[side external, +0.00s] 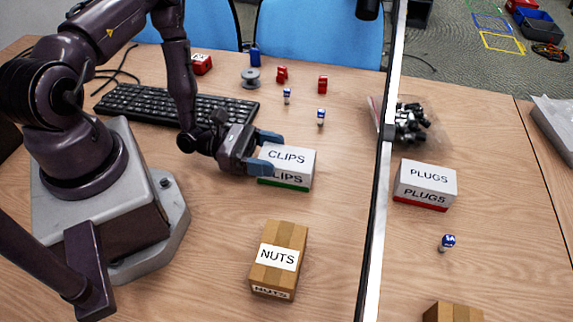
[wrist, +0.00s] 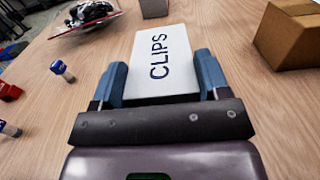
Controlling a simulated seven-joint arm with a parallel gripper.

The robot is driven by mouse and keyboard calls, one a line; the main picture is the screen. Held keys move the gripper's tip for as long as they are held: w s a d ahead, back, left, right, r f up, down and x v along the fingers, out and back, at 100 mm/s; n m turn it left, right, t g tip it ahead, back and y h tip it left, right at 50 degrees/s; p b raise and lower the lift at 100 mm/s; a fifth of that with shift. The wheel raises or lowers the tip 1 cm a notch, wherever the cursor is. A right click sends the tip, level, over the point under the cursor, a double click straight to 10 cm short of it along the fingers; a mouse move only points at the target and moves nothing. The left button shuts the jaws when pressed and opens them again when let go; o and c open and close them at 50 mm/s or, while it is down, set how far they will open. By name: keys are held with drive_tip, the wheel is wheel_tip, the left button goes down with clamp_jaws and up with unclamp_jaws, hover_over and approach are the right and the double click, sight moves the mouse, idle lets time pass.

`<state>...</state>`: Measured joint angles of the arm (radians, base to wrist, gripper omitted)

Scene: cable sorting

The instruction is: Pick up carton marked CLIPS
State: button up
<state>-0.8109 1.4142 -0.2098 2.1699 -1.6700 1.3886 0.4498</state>
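The carton marked CLIPS (side external: 291,158) is white with a green lower edge and sits on the table in front of my arm. My gripper (side external: 266,153) is at its near end, with one blue finger along each side. In the wrist view the carton (wrist: 160,58) lies between the two spread fingers of my gripper (wrist: 160,84). A narrow gap seems to show beside the fingers, so they look open around it. Whether either finger touches the carton is hard to tell.
A brown NUTS box (side external: 279,258) stands nearer the front. A white PLUGS carton (side external: 425,183) is to the right, beyond a vertical metal post (side external: 379,200). A keyboard (side external: 178,103), a spool (side external: 251,77) and small red and blue parts lie behind.

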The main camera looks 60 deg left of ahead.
drive_tip(key=shift+c, duration=0.7)
drive_tip(key=shift+r, duration=0.15)
